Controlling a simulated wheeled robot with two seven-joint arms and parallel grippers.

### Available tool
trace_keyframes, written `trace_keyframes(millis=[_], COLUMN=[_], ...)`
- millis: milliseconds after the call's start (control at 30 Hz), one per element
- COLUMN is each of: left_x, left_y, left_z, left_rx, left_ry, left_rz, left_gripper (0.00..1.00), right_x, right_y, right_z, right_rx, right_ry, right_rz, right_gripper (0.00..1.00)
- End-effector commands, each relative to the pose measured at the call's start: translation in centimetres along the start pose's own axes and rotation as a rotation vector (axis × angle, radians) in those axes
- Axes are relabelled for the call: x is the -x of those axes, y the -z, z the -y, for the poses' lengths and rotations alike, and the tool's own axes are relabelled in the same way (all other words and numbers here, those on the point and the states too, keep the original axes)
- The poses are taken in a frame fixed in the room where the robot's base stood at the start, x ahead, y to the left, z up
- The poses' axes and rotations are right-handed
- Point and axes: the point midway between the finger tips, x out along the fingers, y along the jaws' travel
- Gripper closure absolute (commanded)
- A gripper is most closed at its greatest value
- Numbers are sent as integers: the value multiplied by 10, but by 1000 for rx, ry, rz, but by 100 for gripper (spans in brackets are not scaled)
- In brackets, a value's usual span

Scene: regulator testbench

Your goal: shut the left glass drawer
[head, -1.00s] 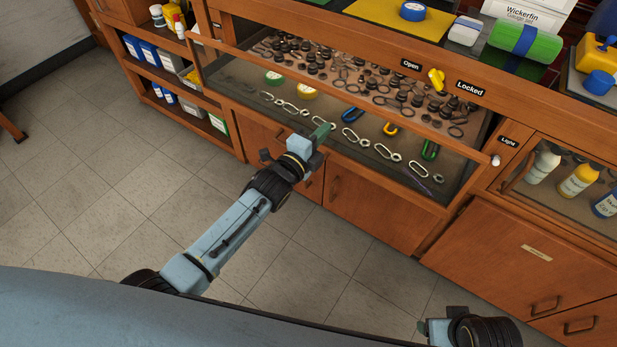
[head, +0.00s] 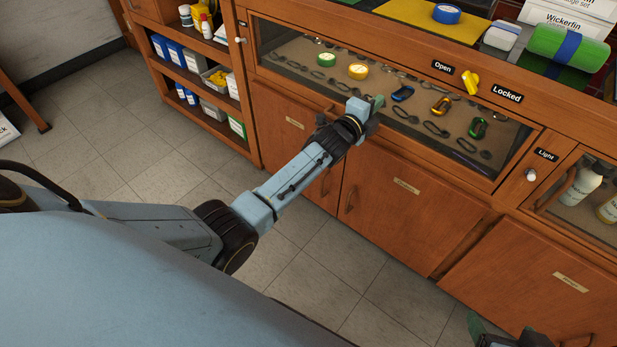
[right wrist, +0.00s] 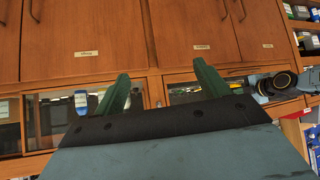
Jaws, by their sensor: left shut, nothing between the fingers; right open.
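The left glass drawer (head: 468,155) has a wooden frame and a glass front.
A yellow knob (head: 471,82) sits between the "Open" and "Locked" labels above the drawer. A second glass compartment with bottles (head: 585,185) is at the right. Open shelves (head: 205,95) stand at the left. Wooden doors (head: 395,205) are below. The tiled floor (head: 300,270) is clear.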

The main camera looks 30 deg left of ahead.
Motion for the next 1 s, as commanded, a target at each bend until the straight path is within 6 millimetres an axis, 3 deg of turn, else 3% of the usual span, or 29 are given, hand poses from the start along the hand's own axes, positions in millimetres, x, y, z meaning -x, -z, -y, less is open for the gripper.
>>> trace_keyframes(millis=[233,733,1000], left_x=[-5,-6,3], left_y=[-9,-9,-7], left_z=[0,3,4], left_rx=[-1,-1,0], left_ry=[-1,1,2], left_rz=[15,15,11], left_gripper=[100,100,100], right_x=[-2,-2,5], right_y=[18,18,-16], right_z=[4,4,-3], right_rx=[2,3,-3], right_ry=[9,9,-8], right_rz=[-97,-100,94], right_gripper=[26,26,26])
